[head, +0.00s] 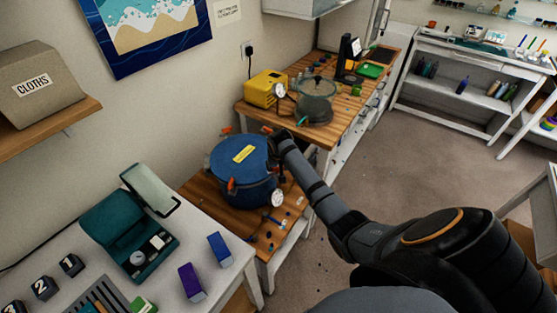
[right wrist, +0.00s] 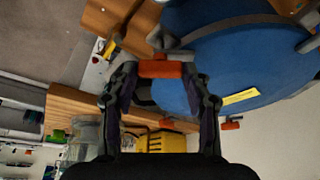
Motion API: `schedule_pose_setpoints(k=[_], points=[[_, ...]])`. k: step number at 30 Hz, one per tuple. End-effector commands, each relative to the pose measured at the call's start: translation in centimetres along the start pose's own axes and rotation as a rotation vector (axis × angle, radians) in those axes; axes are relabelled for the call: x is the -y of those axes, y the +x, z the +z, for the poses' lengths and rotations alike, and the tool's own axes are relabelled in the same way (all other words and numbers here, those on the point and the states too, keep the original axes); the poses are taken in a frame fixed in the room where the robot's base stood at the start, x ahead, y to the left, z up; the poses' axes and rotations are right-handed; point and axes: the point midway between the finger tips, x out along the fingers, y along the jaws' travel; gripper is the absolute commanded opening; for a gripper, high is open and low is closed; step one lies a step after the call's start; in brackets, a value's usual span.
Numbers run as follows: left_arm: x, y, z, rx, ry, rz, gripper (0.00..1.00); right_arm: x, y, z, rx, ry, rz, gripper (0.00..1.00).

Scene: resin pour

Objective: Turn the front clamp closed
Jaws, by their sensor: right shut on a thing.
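A round blue pressure pot (head: 236,172) with orange-handled clamps around its lid stands on the wooden bench. It also fills the upper right of the right wrist view (right wrist: 235,50). My right gripper (head: 274,139) reaches the pot's right side in the head view. In the right wrist view its two fingers (right wrist: 160,75) are shut on an orange clamp handle (right wrist: 160,69) at the pot's edge. Another orange clamp (head: 231,185) shows on the pot's near left side. My left gripper is not in view.
A gauge (head: 277,198) sticks out at the pot's near right. Behind the pot are a yellow machine (head: 265,88) and a clear-lidded chamber (head: 314,100). A teal case (head: 130,233) stands open on the near left table. The floor to the right is mostly clear.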

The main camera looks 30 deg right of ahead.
Motion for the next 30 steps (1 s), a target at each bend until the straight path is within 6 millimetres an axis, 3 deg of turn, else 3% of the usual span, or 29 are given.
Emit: schedule_pose_setpoints(k=[1, 9, 21, 30], points=[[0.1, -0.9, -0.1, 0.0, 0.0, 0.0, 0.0, 0.2, -0.6, -0.3, -0.003, 0.037, 0.013, 0.17], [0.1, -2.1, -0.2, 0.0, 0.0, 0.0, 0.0, 0.3, -0.2, -0.3, -0.003, 0.271, 0.11, 0.17], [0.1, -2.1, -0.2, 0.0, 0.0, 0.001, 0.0, 0.4, -0.1, -0.4, -0.005, 0.539, 0.22, 0.17], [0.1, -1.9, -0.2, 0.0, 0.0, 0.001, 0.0, 0.4, 0.0, -0.4, -0.005, 0.632, 0.258, 0.17]])
